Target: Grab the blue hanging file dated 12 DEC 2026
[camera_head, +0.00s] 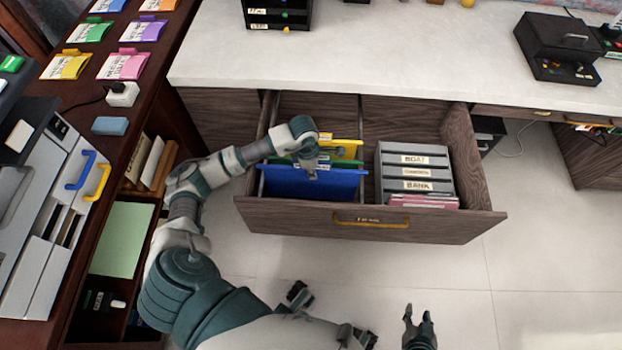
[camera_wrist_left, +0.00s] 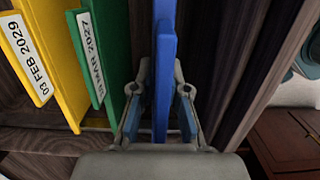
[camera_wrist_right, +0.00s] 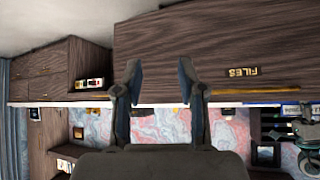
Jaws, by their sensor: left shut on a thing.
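The blue hanging file (camera_head: 312,184) hangs at the front of the open drawer's left part. My left gripper (camera_head: 309,168) is shut on its upper edge. In the left wrist view the blue file (camera_wrist_left: 165,60) stands between the two fingers of the left gripper (camera_wrist_left: 160,108). Its date label is not readable in any view. Behind it hang a green file (camera_wrist_left: 105,50) labelled MAR 2027 and a yellow file (camera_wrist_left: 58,50) labelled 03 FEB 2029. My right gripper (camera_head: 419,312) is open and empty in front of the drawer; it also shows in the right wrist view (camera_wrist_right: 161,82).
The open drawer (camera_head: 460,222) has a brass handle. A grey organizer (camera_head: 415,172) labelled BOAT and BANK stands in its right part. The white desktop (camera_head: 400,75) is above. A dark side desk (camera_head: 150,75) with coloured folders stands at left. The floor at front right is clear.

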